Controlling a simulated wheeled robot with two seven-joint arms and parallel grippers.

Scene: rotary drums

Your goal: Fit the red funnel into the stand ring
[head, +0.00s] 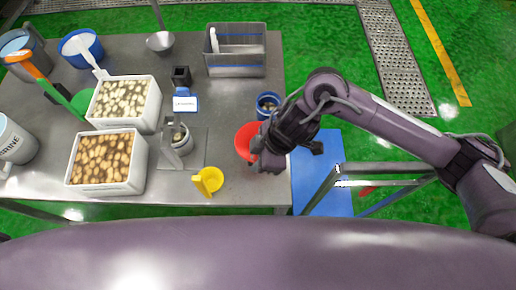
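The red funnel (245,138) is at the right part of the metal table, its wide mouth facing up. My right gripper (261,150) is at the funnel's right side, and the wrist hides part of the rim. Whether the fingers are closed on the funnel wall cannot be made out, nor whether the funnel is off the table. A grey metal stand with a ring (181,131) is on a flat plate to the left of the funnel, clear of my gripper. My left gripper is not in view.
A blue-rimmed cup (267,105) is behind the funnel. A grey divided bin (235,71) stands at the back. Table around the plate is mostly bare.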

